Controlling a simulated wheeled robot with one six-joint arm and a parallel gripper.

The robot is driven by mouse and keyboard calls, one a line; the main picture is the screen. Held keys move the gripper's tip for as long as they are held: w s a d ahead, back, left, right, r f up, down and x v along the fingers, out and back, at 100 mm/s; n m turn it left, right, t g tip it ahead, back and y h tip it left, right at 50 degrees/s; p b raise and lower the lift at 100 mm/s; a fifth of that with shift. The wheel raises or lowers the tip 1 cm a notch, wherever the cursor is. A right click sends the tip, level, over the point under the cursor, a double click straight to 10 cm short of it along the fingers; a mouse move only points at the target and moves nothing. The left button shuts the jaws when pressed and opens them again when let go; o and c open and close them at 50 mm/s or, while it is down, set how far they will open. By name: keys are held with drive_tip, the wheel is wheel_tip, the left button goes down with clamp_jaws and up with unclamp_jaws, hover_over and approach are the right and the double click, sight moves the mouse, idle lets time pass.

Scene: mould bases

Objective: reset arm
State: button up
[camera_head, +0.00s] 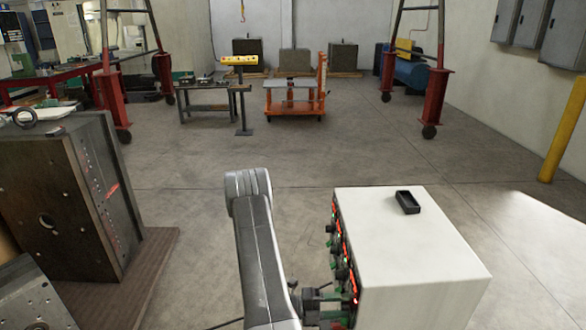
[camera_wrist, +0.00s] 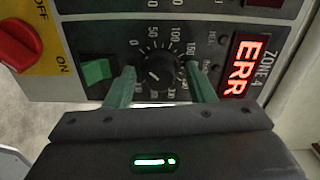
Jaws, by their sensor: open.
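My gripper (camera_wrist: 162,78) is open in the wrist view. Its two green fingers stand on either side of a black dial knob (camera_wrist: 160,72) with a white scale, with a visible gap to the knob on both sides. I cannot tell whether the fingertips touch the panel. The dial sits on the dark control panel (camera_wrist: 85,40) of the white control box (camera_head: 420,235). My grey arm (camera_head: 257,240) shows in the head view, left of the box, and its lower end runs out of the frame.
A red display (camera_wrist: 249,65) reads ERR beside "ZONE 4". A green switch (camera_wrist: 97,72) and a red knob (camera_wrist: 18,45) are on the panel. A black tray (camera_head: 408,202) lies on the box. A large mould base (camera_head: 50,200) stands left.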

drive_tip(key=m+b, duration=0.1)
drive_tip(key=m, duration=0.3)
drive_tip(key=shift+a+f+b, duration=0.1)
drive_tip(key=shift+a+b, duration=0.1)
drive_tip(key=shift+b, duration=0.2)
drive_tip(key=m+b, duration=0.1)
drive_tip(key=m, duration=0.2)
drive_tip(key=shift+b, duration=0.4)
drive_tip(key=m+b, duration=0.3)
drive_tip(key=m, duration=0.2)
drive_tip(key=shift+m, duration=0.3)
drive_tip(key=shift+m+b, duration=0.7)
drive_tip(key=shift+m, duration=0.3)
drive_tip(key=shift+s, duration=0.1)
